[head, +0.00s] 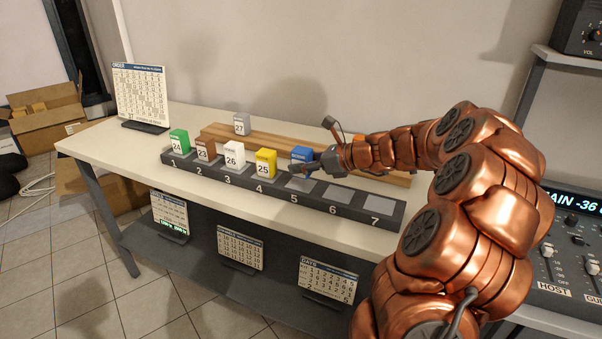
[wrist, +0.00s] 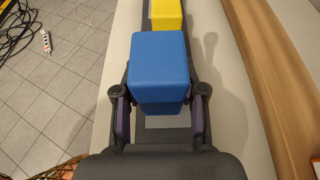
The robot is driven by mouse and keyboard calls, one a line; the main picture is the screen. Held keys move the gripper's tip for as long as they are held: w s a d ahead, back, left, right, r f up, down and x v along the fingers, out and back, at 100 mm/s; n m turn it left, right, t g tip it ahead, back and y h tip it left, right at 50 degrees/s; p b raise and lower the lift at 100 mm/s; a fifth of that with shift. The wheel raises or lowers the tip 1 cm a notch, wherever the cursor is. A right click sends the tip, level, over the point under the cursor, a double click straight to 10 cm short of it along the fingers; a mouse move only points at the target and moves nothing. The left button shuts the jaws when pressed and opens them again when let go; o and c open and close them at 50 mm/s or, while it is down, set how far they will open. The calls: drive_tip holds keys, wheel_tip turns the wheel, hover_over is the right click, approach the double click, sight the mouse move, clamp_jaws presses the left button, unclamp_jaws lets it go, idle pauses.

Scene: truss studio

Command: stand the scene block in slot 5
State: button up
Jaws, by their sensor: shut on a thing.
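A blue scene block (head: 301,154) is in my gripper (head: 297,168), at slot 5 of the dark numbered rack (head: 364,209) in the head view. In the wrist view the blue block (wrist: 158,62) is upright between both fingers of my gripper (wrist: 158,104), which are shut on its sides. A pale slot pad (wrist: 167,122) shows below the block there. I cannot tell whether the block touches the slot. Slots 1 to 4 hold a green block (head: 179,141), a brown block (head: 205,148), a white block (head: 234,154) and a yellow block (head: 265,162).
Slots 6 (head: 338,194) and 7 are empty. An order card (head: 140,92) stands at the table's left end. A mixing console (head: 575,250) is at the right.

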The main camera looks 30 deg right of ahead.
drive_tip(key=shift+w+d+f, duration=0.15)
drive_tip(key=shift+w+f, duration=0.05)
drive_tip(key=shift+w, duration=0.25)
drive_tip(key=shift+f, duration=1.55)
drive_tip(key=shift+f, duration=0.1)
drive_tip(key=o, duration=1.2)
drive_tip(key=v, duration=1.2)
drive_tip(key=shift+s, duration=0.1)
